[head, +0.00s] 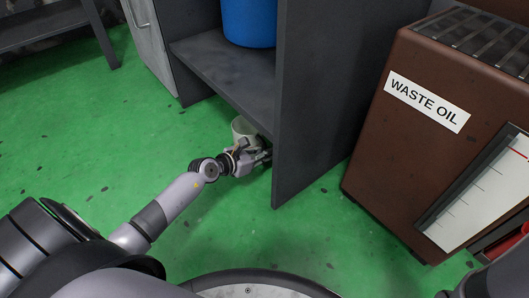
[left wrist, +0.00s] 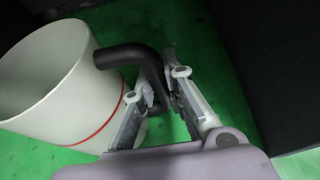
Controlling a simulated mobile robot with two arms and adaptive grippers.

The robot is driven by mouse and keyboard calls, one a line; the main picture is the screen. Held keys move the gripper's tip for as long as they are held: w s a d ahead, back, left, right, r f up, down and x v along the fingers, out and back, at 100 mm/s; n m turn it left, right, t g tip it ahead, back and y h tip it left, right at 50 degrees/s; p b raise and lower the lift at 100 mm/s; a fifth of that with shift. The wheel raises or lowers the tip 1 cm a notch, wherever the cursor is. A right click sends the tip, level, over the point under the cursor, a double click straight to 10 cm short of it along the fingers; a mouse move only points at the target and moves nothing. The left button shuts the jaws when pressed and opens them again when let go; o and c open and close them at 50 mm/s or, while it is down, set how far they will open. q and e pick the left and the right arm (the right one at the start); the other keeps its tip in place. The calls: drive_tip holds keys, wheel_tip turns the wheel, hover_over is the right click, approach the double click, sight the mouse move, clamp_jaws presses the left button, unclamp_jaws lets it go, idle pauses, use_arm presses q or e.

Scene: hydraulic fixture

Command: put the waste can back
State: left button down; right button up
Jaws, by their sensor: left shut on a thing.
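The waste can (head: 241,127) is a pale can low under the grey shelf, partly hidden by my left gripper (head: 262,155). In the left wrist view the can (left wrist: 50,80) shows an open top, a thin red line round its wall and a black bent handle (left wrist: 128,53). My left gripper (left wrist: 160,92) is shut on that handle at the can's side. The can looks close to the green floor; I cannot tell whether it touches. My right gripper is not in view.
The shelf unit (head: 222,62) has a tall side panel (head: 310,110) just right of my left gripper. A blue drum (head: 249,22) stands on its shelf. A brown waste oil tank (head: 400,130) stands at right. Green floor (head: 100,150) is clear at left.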

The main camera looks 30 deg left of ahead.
use_arm(q)
drive_tip(key=shift+f+b, duration=0.3)
drive_tip(key=shift+f, duration=0.3)
drive_tip(key=c, duration=1.6)
unclamp_jaws()
drive_tip(key=shift+o, duration=0.2)
drive_tip(key=v, duration=1.2)
